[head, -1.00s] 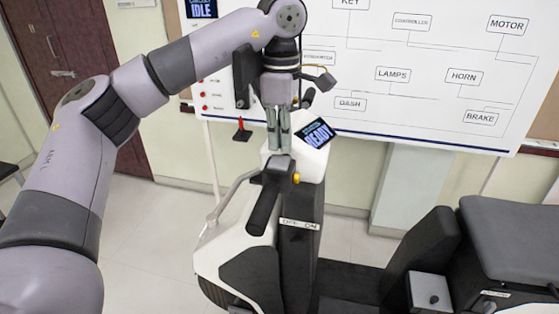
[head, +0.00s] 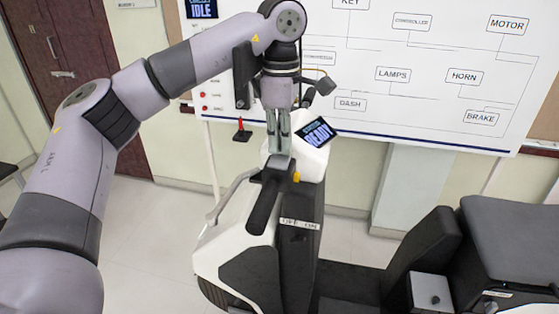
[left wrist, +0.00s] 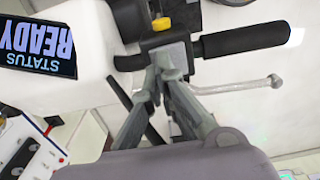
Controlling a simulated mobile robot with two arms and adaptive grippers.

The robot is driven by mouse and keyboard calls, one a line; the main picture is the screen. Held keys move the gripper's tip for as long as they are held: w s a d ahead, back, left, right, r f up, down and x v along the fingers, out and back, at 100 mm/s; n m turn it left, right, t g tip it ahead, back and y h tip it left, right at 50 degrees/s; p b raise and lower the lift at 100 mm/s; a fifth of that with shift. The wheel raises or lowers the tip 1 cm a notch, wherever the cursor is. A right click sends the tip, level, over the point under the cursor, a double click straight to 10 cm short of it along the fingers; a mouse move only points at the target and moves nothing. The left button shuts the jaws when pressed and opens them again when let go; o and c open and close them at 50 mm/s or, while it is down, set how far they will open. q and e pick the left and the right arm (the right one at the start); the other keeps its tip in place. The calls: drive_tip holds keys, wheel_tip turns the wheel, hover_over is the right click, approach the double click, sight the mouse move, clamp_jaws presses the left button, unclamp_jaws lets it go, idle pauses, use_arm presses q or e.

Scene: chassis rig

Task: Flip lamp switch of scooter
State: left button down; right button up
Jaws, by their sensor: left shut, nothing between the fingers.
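The white and black scooter (head: 235,245) stands in the middle of the head view. Its near handlebar grip (head: 264,205) and the dark switch housing (head: 272,175) with a yellow button (head: 296,177) are at the front; the yellow button also shows in the left wrist view (left wrist: 161,24). My left gripper (head: 279,155) is shut and empty, pointing down, with its fingertips at the switch housing. In the left wrist view its fingertips (left wrist: 168,62) meet at the housing edge, beside the black grip (left wrist: 245,40). The lamp switch itself cannot be told apart. My right gripper is out of view.
A dash screen (head: 317,133) reading READY is just right of the gripper. A brake lever (head: 232,193) sticks out left of the grip. A wiring board (head: 420,75) stands behind, and the black seat (head: 515,235) is at right.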

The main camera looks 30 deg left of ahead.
sight(281, 156)
use_arm(q)
drive_tip(key=shift+f+b, duration=0.4)
drive_tip(key=shift+f, duration=0.3)
drive_tip(key=shift+r, duration=0.1)
wheel_tip(281, 156, up, 7)
drive_tip(key=p, duration=0.6)
idle(0.8)
